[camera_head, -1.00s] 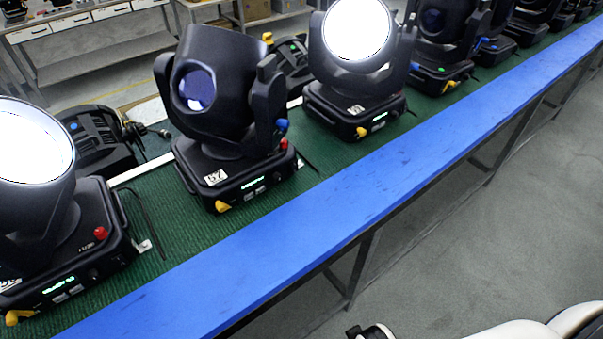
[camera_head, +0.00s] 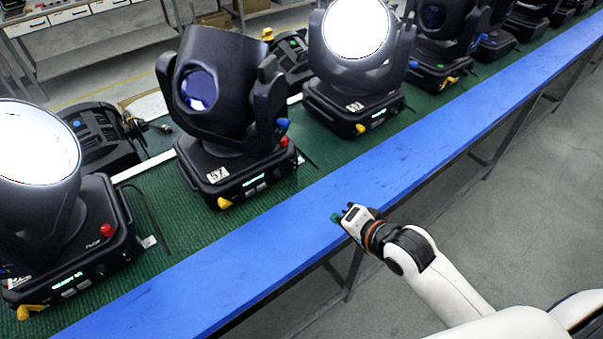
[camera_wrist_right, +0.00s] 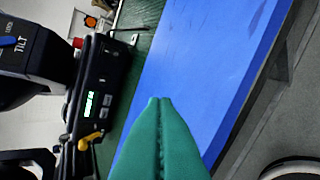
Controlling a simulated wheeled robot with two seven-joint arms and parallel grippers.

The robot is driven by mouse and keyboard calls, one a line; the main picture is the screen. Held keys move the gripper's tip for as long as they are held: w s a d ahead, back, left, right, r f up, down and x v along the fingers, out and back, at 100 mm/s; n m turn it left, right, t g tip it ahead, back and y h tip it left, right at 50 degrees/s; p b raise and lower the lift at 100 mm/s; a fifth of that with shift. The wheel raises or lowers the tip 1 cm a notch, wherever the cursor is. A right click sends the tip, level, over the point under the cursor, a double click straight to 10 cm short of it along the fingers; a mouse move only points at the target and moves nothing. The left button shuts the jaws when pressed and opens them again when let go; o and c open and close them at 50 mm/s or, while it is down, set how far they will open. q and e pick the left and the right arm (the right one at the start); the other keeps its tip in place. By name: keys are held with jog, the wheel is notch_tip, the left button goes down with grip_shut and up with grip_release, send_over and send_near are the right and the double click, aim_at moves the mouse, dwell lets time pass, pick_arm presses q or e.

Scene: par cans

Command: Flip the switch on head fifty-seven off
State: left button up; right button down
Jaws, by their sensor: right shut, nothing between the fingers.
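Head fifty-seven (camera_head: 225,120) is a black moving-head light on the green mat, its white label reading 57. Its lens is dim bluish. Its base (camera_head: 238,180) carries a lit green display, a red part (camera_head: 284,142) at the right and a yellow part (camera_head: 225,203) at the front corner. My right gripper (camera_head: 338,217) is over the blue table edge, right of and in front of the base, apart from it. Its green fingers (camera_wrist_right: 160,102) are shut and empty. A light's base (camera_wrist_right: 90,100) with a display, a red part and a yellow lever shows in the wrist view. My left gripper is out of view.
Lit heads stand on the left (camera_head: 38,190) and on the right (camera_head: 352,60) of head fifty-seven, with more heads beyond. The blue edge strip (camera_head: 190,290) runs along the front of the table. Grey floor (camera_head: 540,220) is clear at the right.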

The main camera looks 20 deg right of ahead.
aim_at(294, 170)
jog(key=w+r+m, duration=0.1)
jog(key=w+r+m+t+y, duration=0.1)
jog(key=w+r+m, duration=0.1)
jog(key=shift+w+d+r+m+t, duration=0.15)
jog(key=shift+w+d+m+t, duration=0.2)
jog(key=shift+w+m+t, duration=0.05)
jog(key=p+x, duration=0.1)
jog(key=x, duration=0.3)
jog(key=p+x, duration=0.1)
jog(key=x, duration=0.4)
jog(key=r+p+x, duration=0.1)
jog(key=x, duration=0.3)
jog(key=shift+w+a+f+p, duration=0.15)
jog(key=shift+w+a+p, duration=0.2)
jog(key=shift+w, duration=0.15)
jog(key=shift+w+a+f+b, duration=0.2)
jog(key=shift+f+b, duration=0.25)
jog(key=shift+b, duration=0.5)
jog(key=shift+d+r+p, duration=0.1)
jog(key=shift+r+p, duration=0.3)
jog(key=shift+r, duration=0.1)
